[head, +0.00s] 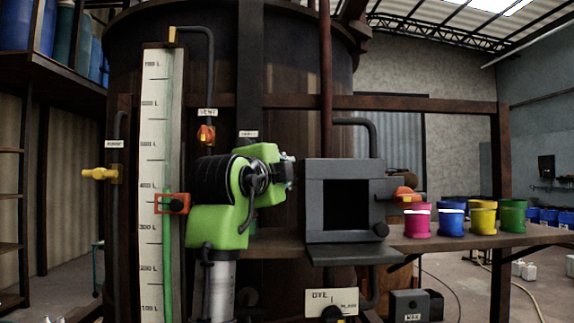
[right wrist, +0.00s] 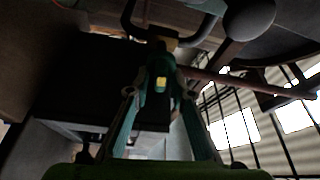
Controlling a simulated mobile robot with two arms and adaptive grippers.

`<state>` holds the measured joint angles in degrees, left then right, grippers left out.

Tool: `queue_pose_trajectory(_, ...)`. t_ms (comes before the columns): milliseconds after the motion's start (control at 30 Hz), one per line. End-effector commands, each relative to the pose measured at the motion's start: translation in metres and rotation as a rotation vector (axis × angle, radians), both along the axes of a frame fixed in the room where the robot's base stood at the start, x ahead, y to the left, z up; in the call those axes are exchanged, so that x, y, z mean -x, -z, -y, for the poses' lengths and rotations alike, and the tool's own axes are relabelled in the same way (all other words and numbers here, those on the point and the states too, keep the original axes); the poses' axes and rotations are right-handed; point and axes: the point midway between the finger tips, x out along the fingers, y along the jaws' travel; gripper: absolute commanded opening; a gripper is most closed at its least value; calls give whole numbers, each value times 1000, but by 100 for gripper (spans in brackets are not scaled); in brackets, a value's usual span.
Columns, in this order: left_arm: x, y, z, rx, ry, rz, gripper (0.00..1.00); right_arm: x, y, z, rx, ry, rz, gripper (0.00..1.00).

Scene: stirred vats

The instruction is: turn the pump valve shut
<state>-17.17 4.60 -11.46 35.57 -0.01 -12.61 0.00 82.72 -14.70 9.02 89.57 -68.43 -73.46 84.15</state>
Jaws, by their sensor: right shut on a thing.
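My right arm rises in the middle of the head view, its green and black links in front of the vat. Its wrist ends beside the dark box, and the fingers are hidden there. In the right wrist view the right gripper (right wrist: 160,66) has its fingers drawn together around a small yellow part (right wrist: 161,83); the rest of that part is too dark to tell. I cannot surely pick out the pump valve. A small label (head: 248,133) above my arm is too small to read, and what lies under it is covered. My left gripper is not in view.
The dark box (head: 318,208) stands right of my wrist. An orange vent handle (head: 206,134), a yellow handle (head: 100,173) and another orange handle (head: 405,194) show. Coloured pots line the shelf (head: 455,241). A bent pipe (right wrist: 130,25) and dark ball (right wrist: 248,18) are near the gripper.

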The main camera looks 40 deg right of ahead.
Motion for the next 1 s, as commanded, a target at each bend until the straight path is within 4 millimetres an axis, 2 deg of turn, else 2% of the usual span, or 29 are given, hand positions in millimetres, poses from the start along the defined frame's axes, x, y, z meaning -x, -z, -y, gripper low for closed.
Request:
queue_pose_trajectory(333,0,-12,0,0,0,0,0,-2,5,-1,-135,-3,71,0)
queue_pose_trajectory(900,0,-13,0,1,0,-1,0,-2,6,-1,-161,-3,88,0)
queue_pose_trajectory(933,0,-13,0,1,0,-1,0,-2,6,-1,-161,-3,88,23)
queue_pose_trajectory(967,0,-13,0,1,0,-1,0,-2,6,-1,-161,-3,88,27)
queue_pose_trajectory(1000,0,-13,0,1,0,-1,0,-2,5,-1,-160,-3,89,27)
